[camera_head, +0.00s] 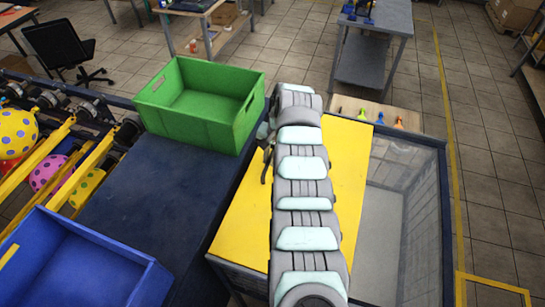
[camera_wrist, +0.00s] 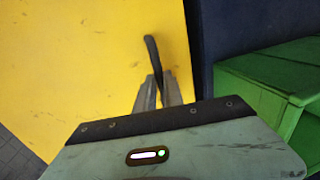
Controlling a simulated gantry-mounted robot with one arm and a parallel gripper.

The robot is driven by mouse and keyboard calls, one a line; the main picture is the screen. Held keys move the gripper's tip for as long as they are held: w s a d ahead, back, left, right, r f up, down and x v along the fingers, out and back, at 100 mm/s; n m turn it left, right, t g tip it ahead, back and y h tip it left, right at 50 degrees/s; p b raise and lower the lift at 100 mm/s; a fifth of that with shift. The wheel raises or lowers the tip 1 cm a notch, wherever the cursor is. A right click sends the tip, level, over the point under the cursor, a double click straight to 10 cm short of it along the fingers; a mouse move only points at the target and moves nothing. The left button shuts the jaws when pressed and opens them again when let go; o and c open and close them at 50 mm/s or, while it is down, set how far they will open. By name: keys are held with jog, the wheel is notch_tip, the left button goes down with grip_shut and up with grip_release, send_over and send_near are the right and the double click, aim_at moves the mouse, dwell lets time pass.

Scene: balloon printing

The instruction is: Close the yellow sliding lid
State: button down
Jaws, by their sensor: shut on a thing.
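The yellow sliding lid (camera_head: 348,170) covers the left part of a clear-walled bin (camera_head: 400,230), whose right part is uncovered. My arm lies across the lid in the head view and hides its middle. In the wrist view the lid (camera_wrist: 75,60) fills the left side. A dark handle (camera_wrist: 151,50) stands on the lid near its edge. My gripper (camera_wrist: 158,88) is shut on this handle, with its two fingers close together around the lower part. In the head view the handle and fingers are small and partly hidden by my arm.
A green crate (camera_head: 203,105) stands on the dark blue table (camera_head: 130,215) behind the lid's left side; it also shows in the wrist view (camera_wrist: 270,80). A blue crate (camera_head: 75,265) is at the front left. Small coloured nozzles (camera_head: 398,122) sit on a board behind the bin.

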jog(key=shift+w+a, duration=0.1)
jog(key=shift+a, duration=0.1)
jog(key=c, duration=1.5)
grip_release()
jog(key=shift+a, duration=0.1)
jog(key=shift+o, duration=0.2)
notch_tip(320, 180, up, 11)
jog(key=d+b, duration=0.2)
jog(key=b, duration=0.1)
jog(key=shift+s+f, duration=0.2)
jog(key=shift+s, duration=0.2)
